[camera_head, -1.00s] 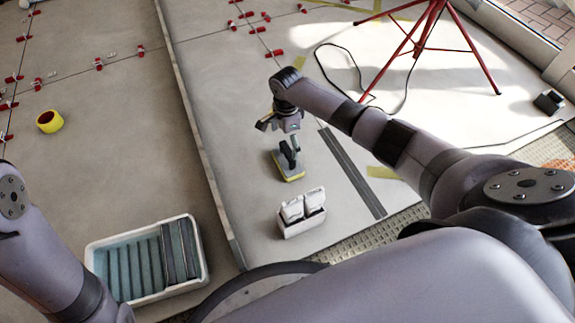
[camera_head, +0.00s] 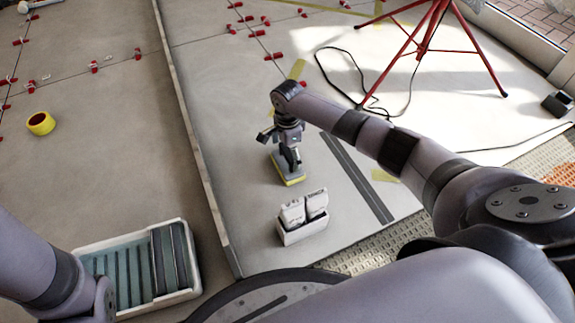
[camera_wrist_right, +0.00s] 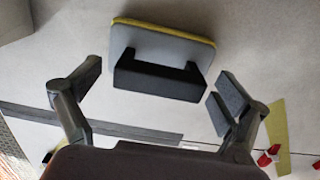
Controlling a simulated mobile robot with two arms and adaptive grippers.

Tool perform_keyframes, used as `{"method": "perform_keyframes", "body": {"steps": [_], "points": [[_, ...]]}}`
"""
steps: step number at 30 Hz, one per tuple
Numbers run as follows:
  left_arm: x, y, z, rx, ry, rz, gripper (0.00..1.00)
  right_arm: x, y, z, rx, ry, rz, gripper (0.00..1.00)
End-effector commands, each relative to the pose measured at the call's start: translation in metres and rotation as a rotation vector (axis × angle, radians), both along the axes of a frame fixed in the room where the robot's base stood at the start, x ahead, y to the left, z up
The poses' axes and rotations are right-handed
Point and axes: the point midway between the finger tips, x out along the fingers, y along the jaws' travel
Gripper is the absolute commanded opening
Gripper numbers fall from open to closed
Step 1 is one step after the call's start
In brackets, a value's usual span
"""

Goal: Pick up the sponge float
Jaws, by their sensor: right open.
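The sponge float (camera_head: 290,176) lies on the pale floor slab, a grey plate with a yellow sponge edge and a dark handle. My right gripper (camera_head: 289,153) is just above it and partly covers it in the head view. In the right wrist view the float (camera_wrist_right: 178,45) is ahead, and its black handle (camera_wrist_right: 158,80) lies between the two spread fingers of my right gripper (camera_wrist_right: 160,97). The fingers are apart from the handle, with a gap on each side. My left arm shows at the left edge, but its gripper is not visible.
A small white box (camera_head: 303,233) with two white packs stands close in front of the float. A white tub (camera_head: 187,293) with ribbed teal inside is at lower left. A yellow roll (camera_head: 41,123) lies at left. A red tripod (camera_head: 424,45) and black cable are at the back.

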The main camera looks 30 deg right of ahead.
Motion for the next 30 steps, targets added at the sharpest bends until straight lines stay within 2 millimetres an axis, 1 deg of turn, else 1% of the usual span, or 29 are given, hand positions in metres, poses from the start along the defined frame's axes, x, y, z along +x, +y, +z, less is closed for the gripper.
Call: {"method": "perform_keyframes", "body": {"steps": [3,27,30], "points": [[0.0000,-0.0001,0.0004,0.000,0.000,0.000,0.55,0.0000,-0.0002,0.0005,0.000,0.000,0.000,0.93],[0.0000,-0.0002,0.0003,0.001,0.000,0.000,0.55,-0.0004,0.0000,0.0000,0.000,0.001,0.000,0.40],[0.0000,-0.0002,0.0003,0.001,0.000,0.000,0.55,-0.0001,0.0001,0.0004,0.000,0.000,0.000,0.35]]}}
